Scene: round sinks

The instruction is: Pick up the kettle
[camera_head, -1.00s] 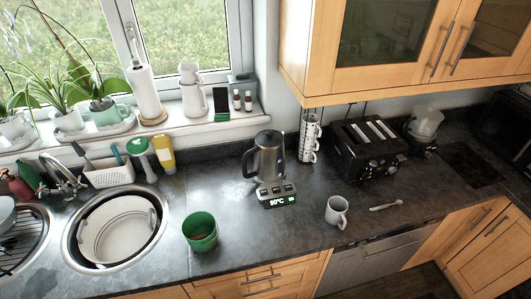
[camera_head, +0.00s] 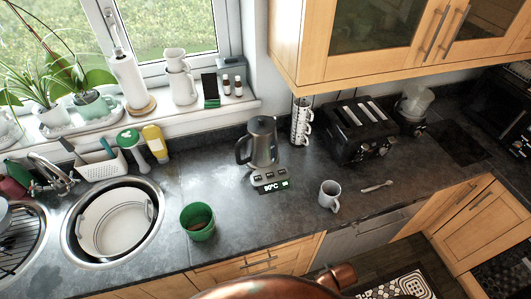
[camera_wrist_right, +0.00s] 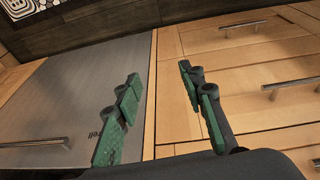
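The kettle (camera_head: 263,142) is grey metal with a black handle on its left side. It stands upright on its base (camera_head: 269,179), which has buttons and a lit display reading 90°C, on the dark worktop. In the right wrist view my right gripper (camera_wrist_right: 158,80) is open and empty, its green-padded fingers apart in front of the cupboard and appliance fronts. The kettle is not in that view. My left gripper is in neither view. A copper-coloured rounded part at the bottom of the head view seems to be mine.
A green pot (camera_head: 198,221) stands left of the kettle and a white mug (camera_head: 330,195) to its right, with a spoon (camera_head: 377,186) beyond. Stacked cups (camera_head: 301,121) and a black toaster (camera_head: 356,130) stand behind right. Wall cupboards (camera_head: 395,45) overhang the back right. The worktop before the kettle is clear.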

